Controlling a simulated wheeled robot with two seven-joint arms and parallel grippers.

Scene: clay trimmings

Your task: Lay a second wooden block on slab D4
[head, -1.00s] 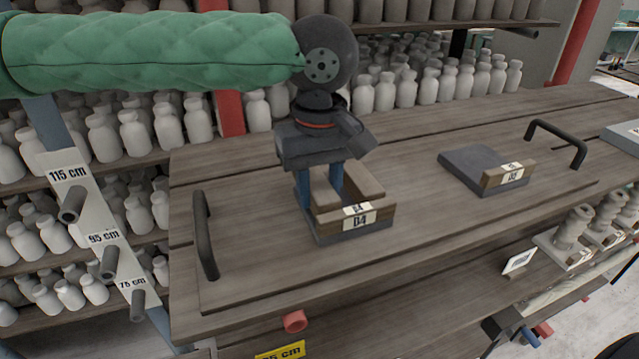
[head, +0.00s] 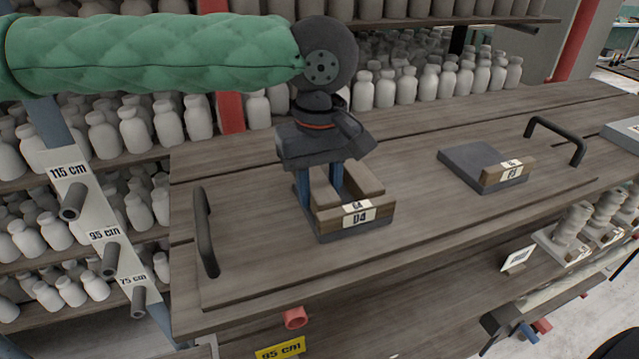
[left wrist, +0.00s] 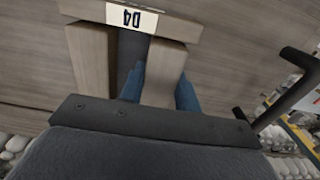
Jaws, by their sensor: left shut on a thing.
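Slab D4 (head: 383,227) is a grey slab on the wooden table, with a wooden strip labelled D4 (head: 358,217) along its front edge. One wooden block (head: 364,178) lies on the slab at the right, behind the strip. My left gripper (head: 320,188), pointing down, is shut on another wooden block (head: 322,190) at the left, roughly parallel to the first. In the left wrist view the held block (left wrist: 164,65) is between the blue fingers, and the other block (left wrist: 90,60) lies apart, with bare slab between them. Contact beneath the held block is hidden.
A second grey slab (head: 465,160) with a labelled wooden strip lies to the right. Black handles (head: 204,232) and (head: 560,140) rise at both ends of the board. Shelves of pale bottles (head: 375,90) stand close behind. The board between the slabs is clear.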

